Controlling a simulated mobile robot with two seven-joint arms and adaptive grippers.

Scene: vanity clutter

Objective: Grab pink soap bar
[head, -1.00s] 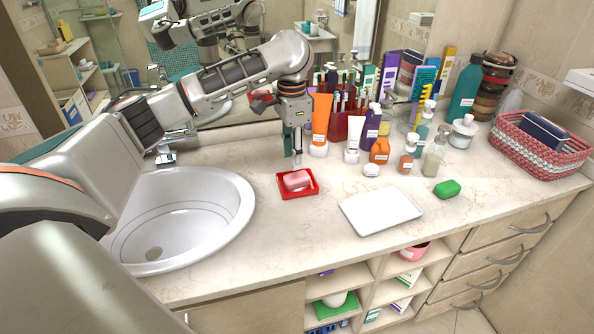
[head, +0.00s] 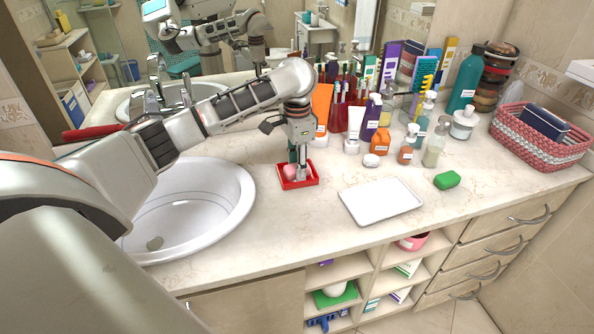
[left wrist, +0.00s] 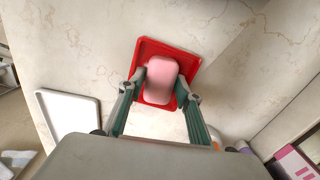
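The pink soap bar (head: 290,172) lies in a small red dish (head: 284,185) on the counter, right of the sink. My left gripper (head: 302,176) is down at the dish and hides part of the bar in the head view. In the left wrist view the soap (left wrist: 161,78) sits between the two fingertips of my left gripper (left wrist: 162,86), one on each long side, with little or no gap. Firm contact cannot be made out. The dish (left wrist: 194,62) is under the soap there. My right gripper is not in view.
A white tray (head: 381,203) lies right of the dish, with a green soap bar (head: 447,180) beyond it. An orange tube (head: 321,106) and several bottles stand close behind my gripper. The sink basin (head: 190,215) is at left. The front counter is clear.

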